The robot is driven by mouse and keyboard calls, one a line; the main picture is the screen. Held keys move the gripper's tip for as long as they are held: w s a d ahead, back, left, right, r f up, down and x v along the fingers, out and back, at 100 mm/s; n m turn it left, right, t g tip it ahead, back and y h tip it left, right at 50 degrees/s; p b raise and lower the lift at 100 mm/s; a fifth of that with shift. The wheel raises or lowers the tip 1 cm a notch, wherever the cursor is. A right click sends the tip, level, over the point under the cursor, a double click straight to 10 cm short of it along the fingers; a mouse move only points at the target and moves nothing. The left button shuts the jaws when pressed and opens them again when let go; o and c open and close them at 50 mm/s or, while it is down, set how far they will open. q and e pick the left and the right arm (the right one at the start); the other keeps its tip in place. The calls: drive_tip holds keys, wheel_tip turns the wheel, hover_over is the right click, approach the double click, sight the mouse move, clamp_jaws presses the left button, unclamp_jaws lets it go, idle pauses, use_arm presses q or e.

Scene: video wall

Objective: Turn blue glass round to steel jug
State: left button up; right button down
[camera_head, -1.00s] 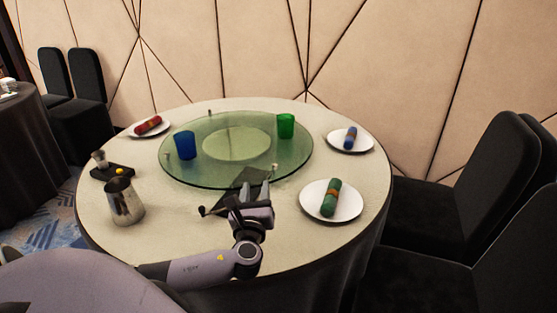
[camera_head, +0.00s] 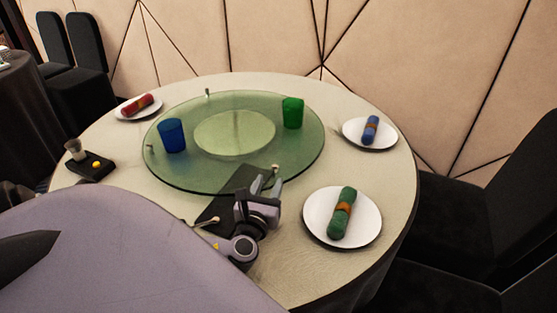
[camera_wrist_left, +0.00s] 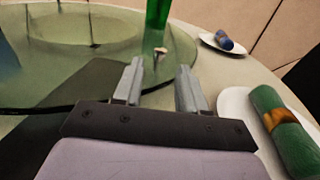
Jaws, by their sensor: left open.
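The blue glass (camera_head: 172,136) stands upright on the left part of the green glass turntable (camera_head: 200,180). The steel jug is not visible now; the large pale part of my own body covers the table's front left. My left gripper (camera_head: 266,182) is open and empty at the turntable's near right edge. A small upright peg (camera_head: 275,169) on the rim is close to its fingertips. In the left wrist view the peg (camera_wrist_left: 160,54) shows just beyond the gap between the fingers (camera_wrist_left: 161,84), apparently not gripped. My right gripper is not in view.
A green glass (camera_head: 293,113) stands on the turntable's right side. Plates with rolled napkins, green (camera_head: 342,214), blue (camera_head: 371,129) and red (camera_head: 137,105), lie around it. A dark tray (camera_head: 91,167) with a small container is at the left. Dark chairs stand at the right.

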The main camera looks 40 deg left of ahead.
sight(274, 170)
use_arm(q)
drive_tip(key=shift+x, duration=3.45)
drive_tip(key=shift+a, duration=0.1)
drive_tip(key=shift+c, duration=0.3)
clamp_jaws()
drive_tip(key=shift+w, duration=0.1)
